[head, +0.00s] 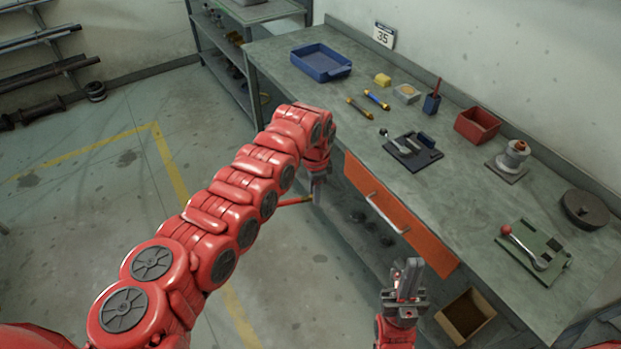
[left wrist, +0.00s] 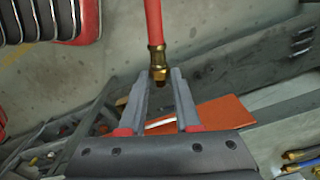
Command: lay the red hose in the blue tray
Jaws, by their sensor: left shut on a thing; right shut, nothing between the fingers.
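The red hose (left wrist: 154,22) has a brass end fitting (left wrist: 157,66) that sits between the fingertips of my left gripper (left wrist: 159,76). In the head view, my left gripper (head: 317,192) hangs in front of the bench's near edge, and a short part of the hose (head: 294,201) sticks out to its left. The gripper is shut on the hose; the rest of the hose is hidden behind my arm. The blue tray (head: 318,61) lies empty at the far left end of the bench top, well beyond the gripper. My right gripper (head: 409,277) is shut and empty, low in front of the bench.
The bench (head: 452,186) carries two yellow-ended tools (head: 376,99), a yellow block (head: 383,79), a black fixture (head: 412,150) and a red bin (head: 478,124). An orange drawer front (head: 398,217) is below its edge. The bench top around the blue tray is mostly clear.

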